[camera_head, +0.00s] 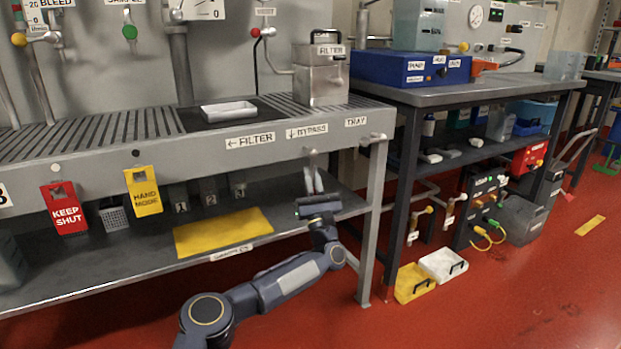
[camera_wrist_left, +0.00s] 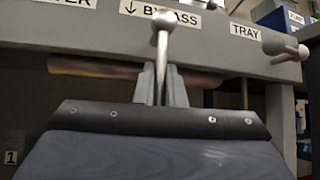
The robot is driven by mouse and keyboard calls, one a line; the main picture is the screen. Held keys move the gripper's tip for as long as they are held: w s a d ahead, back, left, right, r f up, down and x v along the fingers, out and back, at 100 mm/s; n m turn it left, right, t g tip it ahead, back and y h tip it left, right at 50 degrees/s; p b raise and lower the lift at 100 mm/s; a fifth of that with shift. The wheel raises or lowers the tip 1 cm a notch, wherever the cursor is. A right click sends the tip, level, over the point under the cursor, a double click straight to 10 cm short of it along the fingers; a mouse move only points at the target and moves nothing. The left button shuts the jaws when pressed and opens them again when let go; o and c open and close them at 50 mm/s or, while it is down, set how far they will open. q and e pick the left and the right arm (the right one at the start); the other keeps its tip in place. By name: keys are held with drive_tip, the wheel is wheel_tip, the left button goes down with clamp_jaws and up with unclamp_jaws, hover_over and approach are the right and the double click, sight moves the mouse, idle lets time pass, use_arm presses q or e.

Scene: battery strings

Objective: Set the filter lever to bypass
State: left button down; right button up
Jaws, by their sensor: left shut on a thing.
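The filter lever (camera_wrist_left: 161,52) is a thin metal rod with a rounded upper end, in front of the front rail below the "↓ BYPASS" label (camera_head: 307,131). In the head view its rounded end (camera_head: 311,152) shows under that label. The rod runs downward between the two grey fingers of my left gripper (camera_wrist_left: 161,86). The fingers are shut on the rod; they also point up at it in the head view (camera_head: 314,181). The rod's lower part is hidden by the gripper. The "← FILTER" label (camera_head: 250,140) is to the left. My right gripper is not in view.
Another metal knob (camera_head: 374,138) sticks out by the "TRAY" label, right of the lever. The bench leg (camera_head: 374,215) stands right of my left arm. A lower shelf with a yellow mat (camera_head: 222,232) lies left of the gripper. Red and yellow tags hang further left.

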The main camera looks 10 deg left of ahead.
use_arm(q)
drive_tip(key=shift+d+n+y, duration=0.1)
drive_tip(key=shift+n+y, duration=0.3)
drive_tip(key=c, duration=1.5)
unclamp_jaws()
drive_tip(key=p+v, duration=0.2)
drive_tip(key=v, duration=0.5)
drive_tip(key=shift+s+f, duration=0.2)
drive_tip(key=shift+s, duration=0.05)
drive_tip(key=shift+d, duration=0.15)
